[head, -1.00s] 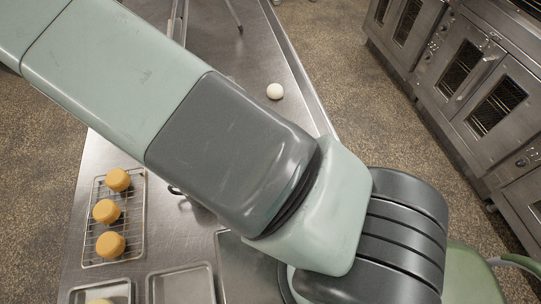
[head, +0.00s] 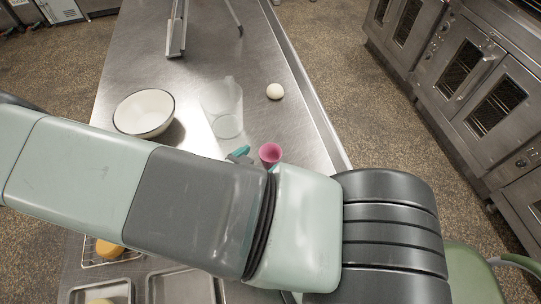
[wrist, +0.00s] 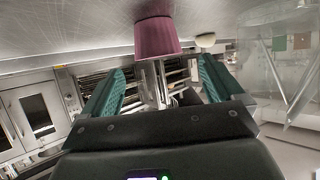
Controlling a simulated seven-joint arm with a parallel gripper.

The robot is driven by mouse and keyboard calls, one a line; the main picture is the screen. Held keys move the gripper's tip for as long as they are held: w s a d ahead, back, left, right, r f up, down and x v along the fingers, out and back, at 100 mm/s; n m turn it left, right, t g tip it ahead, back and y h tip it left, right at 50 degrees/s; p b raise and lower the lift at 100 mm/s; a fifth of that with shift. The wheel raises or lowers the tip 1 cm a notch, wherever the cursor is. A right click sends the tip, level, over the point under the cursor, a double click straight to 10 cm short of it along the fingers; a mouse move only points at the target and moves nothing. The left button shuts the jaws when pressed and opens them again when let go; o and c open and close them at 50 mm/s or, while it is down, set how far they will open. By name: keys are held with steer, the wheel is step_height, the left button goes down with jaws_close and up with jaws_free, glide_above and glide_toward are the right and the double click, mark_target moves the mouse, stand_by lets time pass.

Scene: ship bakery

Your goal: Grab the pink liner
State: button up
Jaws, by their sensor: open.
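The pink liner (head: 270,154) is a small cup that stands on the steel table, mouth up, just beyond my arm in the head view. In the wrist view, where the table is at the top, the liner (wrist: 157,37) appears ahead of my gripper (wrist: 160,68), roughly centred between the two teal fingers. The fingers are spread apart with nothing between them.
A clear pitcher (head: 226,110) stands close behind and left of the liner. A white dark-rimmed bowl (head: 144,112) is further left. A white ball-like item (head: 275,91) lies behind the liner. Metal trays (head: 181,288) and a wire rack (head: 92,258) are at the front.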

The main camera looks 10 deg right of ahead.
mark_target(275, 149)
steer(key=shift+f+x, duration=0.2)
steer(key=shift+x, duration=1.8)
steer(key=shift+s, duration=0.15)
steer(key=c, duration=0.7)
steer(key=shift+c, duration=0.3)
